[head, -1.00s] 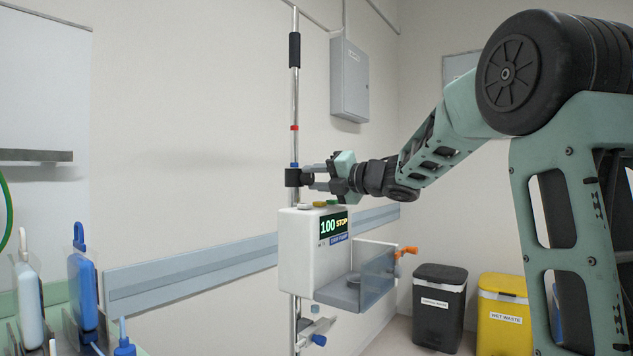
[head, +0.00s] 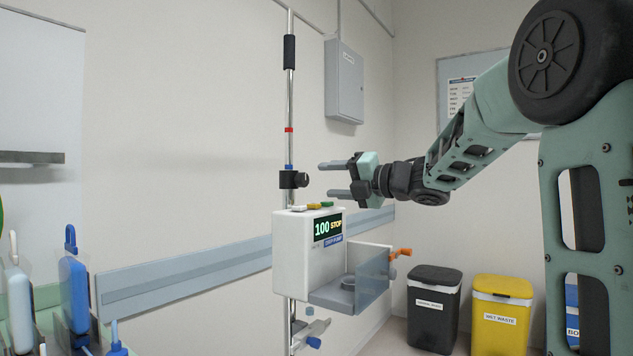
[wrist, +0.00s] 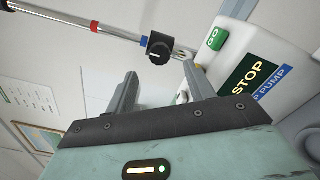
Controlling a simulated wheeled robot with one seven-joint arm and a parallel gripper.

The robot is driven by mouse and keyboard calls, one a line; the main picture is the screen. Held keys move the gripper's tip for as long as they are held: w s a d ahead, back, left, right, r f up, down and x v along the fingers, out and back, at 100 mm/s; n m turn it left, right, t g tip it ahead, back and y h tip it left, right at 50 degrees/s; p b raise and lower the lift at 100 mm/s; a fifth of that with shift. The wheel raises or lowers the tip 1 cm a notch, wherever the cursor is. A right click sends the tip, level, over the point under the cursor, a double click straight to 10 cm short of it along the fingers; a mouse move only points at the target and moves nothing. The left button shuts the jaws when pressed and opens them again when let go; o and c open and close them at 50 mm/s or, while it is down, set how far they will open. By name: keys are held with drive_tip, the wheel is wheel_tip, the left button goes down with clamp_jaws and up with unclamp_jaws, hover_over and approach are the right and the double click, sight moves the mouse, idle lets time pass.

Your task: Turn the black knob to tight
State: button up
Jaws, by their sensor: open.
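The black knob (head: 301,180) sits on a black clamp on the vertical metal pole (head: 289,100), just above the white pump (head: 300,252). In the wrist view the knob (wrist: 159,48) shows a pale line on its face, beyond my fingertips and between their lines. My gripper (head: 338,178) is open and empty, to the right of the knob, with a clear gap to it. In the wrist view my two fingers (wrist: 158,80) stand wide apart. I cannot read any tight mark beside the knob.
The pump's top buttons (head: 314,206) lie just below my gripper. Its clear-sided tray (head: 368,278) and an orange lever (head: 400,253) stick out to the right. A grey wall box (head: 344,82) hangs behind. Two bins (head: 502,315) stand at the back right.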

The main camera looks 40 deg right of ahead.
drive_tip(key=v, duration=1.1)
